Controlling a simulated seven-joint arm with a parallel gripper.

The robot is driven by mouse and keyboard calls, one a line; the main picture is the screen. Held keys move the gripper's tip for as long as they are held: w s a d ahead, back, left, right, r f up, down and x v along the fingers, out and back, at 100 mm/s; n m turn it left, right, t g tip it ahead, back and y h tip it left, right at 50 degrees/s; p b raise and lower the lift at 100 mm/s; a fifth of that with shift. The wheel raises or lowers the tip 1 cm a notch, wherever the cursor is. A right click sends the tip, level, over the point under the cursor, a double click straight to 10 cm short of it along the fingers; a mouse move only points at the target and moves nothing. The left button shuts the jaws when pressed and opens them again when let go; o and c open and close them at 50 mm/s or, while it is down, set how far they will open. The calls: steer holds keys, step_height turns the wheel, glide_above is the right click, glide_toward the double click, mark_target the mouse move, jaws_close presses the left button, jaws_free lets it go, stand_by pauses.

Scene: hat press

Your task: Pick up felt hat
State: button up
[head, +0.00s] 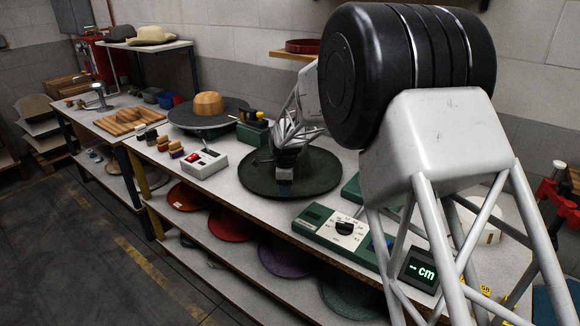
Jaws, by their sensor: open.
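A dark green felt hat (322,176) lies on the grey workbench (229,186), its wide round brim showing. My gripper (285,188) points down over the hat's left front part and hides some of it. The jaws are open with nothing seen between them, though they are small and dark here. I cannot tell whether the fingertips touch the felt.
A white box with a red button (199,161) and a green-and-white device with a dial (342,228) flank the hat. A wooden block (208,104) sits on a dark round plate (186,117). Red, purple and green felts (232,224) lie on the shelf below. A tan hat (152,36) is far back.

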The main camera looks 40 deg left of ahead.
steer(key=shift+f, duration=1.65)
jaws_close()
